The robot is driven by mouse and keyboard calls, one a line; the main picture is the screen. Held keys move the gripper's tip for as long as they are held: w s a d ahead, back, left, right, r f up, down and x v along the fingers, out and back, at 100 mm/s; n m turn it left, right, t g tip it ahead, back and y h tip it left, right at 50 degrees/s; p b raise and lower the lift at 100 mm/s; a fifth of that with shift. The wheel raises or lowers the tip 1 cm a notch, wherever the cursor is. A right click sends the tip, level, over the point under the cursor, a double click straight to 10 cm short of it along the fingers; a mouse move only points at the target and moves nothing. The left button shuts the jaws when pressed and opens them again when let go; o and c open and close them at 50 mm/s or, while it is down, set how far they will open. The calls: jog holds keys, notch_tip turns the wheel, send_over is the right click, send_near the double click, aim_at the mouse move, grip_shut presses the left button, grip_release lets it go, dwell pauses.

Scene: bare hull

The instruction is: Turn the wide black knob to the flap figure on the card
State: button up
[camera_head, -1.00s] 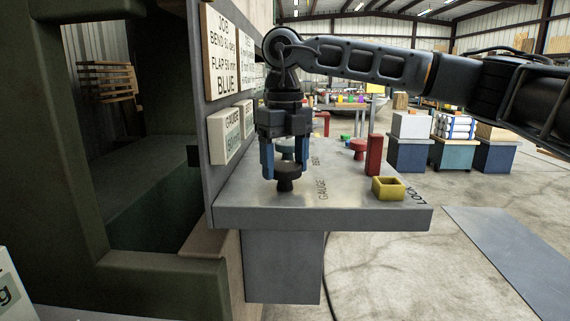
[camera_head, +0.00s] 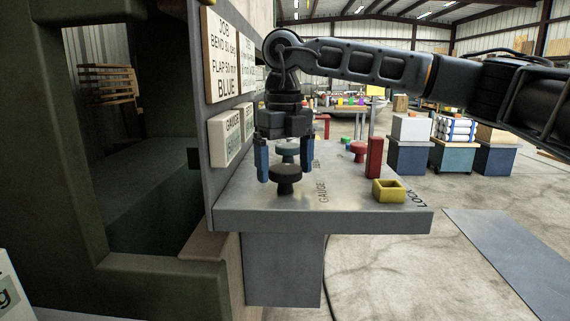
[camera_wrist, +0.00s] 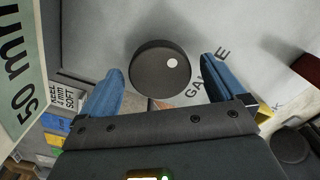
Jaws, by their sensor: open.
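The wide black knob (camera_head: 285,173) stands on the grey shelf by the printed word GAUGE. In the wrist view the knob (camera_wrist: 160,69) has a white dot on its right side. In the wrist view the fingers (camera_wrist: 160,82) spread to either side. The job card (camera_head: 222,55) seems to read FLAP 50 mm. The gauge plate (camera_head: 226,137) is pale green, and in the wrist view this plate (camera_wrist: 20,80) reads 50 mm.
The upright panel borders the shelf on the left. The shelf's front is clear.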

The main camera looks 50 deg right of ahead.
aim_at(285, 168)
notch_tip(285, 168, up, 8)
jog(key=shift+f, duration=0.2)
dwell(0.7)
